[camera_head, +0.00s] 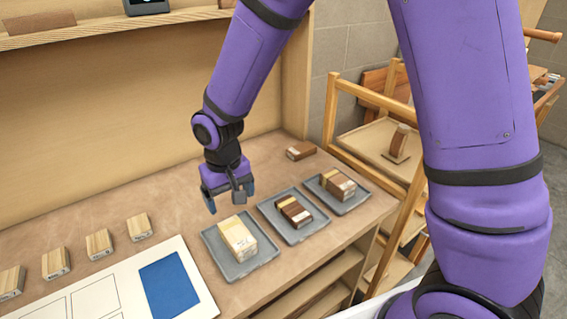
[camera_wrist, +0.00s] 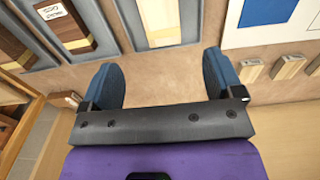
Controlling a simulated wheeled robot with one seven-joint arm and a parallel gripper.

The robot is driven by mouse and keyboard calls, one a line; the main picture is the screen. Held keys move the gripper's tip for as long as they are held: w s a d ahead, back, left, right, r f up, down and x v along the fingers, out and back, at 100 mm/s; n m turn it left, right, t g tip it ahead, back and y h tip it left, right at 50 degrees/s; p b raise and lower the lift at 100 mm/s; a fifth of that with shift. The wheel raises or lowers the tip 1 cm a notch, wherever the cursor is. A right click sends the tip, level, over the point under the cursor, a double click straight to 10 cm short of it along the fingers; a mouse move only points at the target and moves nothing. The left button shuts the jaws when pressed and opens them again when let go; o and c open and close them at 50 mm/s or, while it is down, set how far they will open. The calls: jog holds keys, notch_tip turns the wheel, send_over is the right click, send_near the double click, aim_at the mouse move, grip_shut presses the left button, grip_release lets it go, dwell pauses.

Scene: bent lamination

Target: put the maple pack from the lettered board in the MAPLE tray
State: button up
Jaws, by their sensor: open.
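A pale wood pack (camera_head: 238,239) with a lighter label lies in the leftmost grey tray (camera_head: 264,262). It also shows at the top edge of the wrist view (camera_wrist: 160,20). My gripper (camera_head: 230,199) is open and empty, just behind that tray and above the bench; no pack is between its fingers in the wrist view (camera_wrist: 165,78). The white board (camera_head: 130,287) at the front left has outlined areas and a blue rectangle (camera_head: 170,284); no pack shows on its visible part. I cannot read lettering on the board or trays.
The middle tray (camera_head: 290,236) holds a dark pack (camera_head: 293,211); the right tray (camera_head: 352,206) holds a brown pack (camera_head: 338,186). A brown block (camera_head: 300,150) lies behind. Several small wood blocks (camera_head: 99,244) line the board's back edge. A wooden rack (camera_head: 340,100) stands at right.

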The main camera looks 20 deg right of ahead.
jog(key=s+d+r+m+t, duration=0.1)
jog(key=s+d+r+t, duration=0.15)
jog(key=d+r, duration=1.2)
jog(key=s+d+r+m+t, duration=0.1)
jog(key=s+d+r, duration=0.4)
jog(key=s, duration=0.3)
jog(key=s+d+r+m+t, duration=0.1)
jog(key=s+d+r, duration=0.4)
jog(key=s, duration=0.3)
jog(key=shift+r+t, duration=0.35)
jog(key=shift+r, duration=0.05)
